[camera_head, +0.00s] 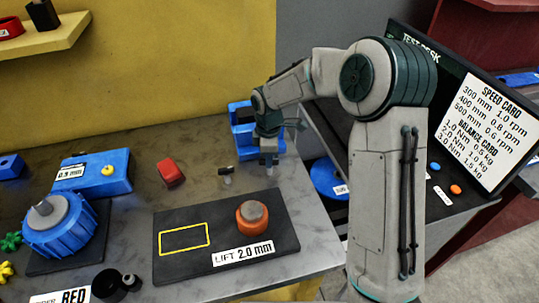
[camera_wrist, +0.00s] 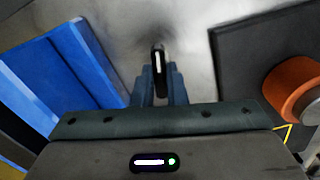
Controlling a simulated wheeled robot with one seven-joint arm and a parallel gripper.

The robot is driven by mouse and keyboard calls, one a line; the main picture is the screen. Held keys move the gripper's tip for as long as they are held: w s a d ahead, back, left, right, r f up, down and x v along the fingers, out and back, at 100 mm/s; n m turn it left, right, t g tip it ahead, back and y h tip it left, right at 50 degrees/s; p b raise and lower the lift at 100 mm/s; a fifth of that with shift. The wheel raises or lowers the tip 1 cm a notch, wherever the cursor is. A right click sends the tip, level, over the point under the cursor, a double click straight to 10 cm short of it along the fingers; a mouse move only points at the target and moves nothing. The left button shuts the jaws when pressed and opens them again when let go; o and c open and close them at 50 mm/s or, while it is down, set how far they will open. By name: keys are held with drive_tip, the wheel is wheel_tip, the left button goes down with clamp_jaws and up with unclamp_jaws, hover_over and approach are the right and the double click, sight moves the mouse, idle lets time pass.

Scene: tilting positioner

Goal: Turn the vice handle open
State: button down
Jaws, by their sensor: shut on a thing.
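The blue vice (camera_head: 240,115) stands at the back right of the bench, partly hidden by my arm. In the wrist view its blue body (camera_wrist: 85,60) is on the left. My gripper (camera_head: 268,160) points down at the front of the vice. In the wrist view my gripper (camera_wrist: 158,80) is shut on a small dark bar with a pale stripe (camera_wrist: 158,56), which looks like the vice handle. The bar's join to the vice is hidden, so how far it is turned cannot be told.
A small dark-topped peg (camera_head: 226,171) stands left of my gripper, with a red block (camera_head: 170,172) beyond it. A black plate (camera_head: 185,266) with an orange knob (camera_head: 252,216) lies in front. The test desk (camera_head: 440,195) is at right.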

drive_tip(key=shift+w+r+n+p, duration=0.15)
drive_tip(key=shift+n+p, duration=0.25)
drive_tip(key=shift+n, duration=0.9)
drive_tip(key=c, duration=1.5)
unclamp_jaws()
drive_tip(key=shift+o, duration=0.2)
wheel_tip(320, 180, up, 14)
drive_tip(key=shift+b, duration=0.45)
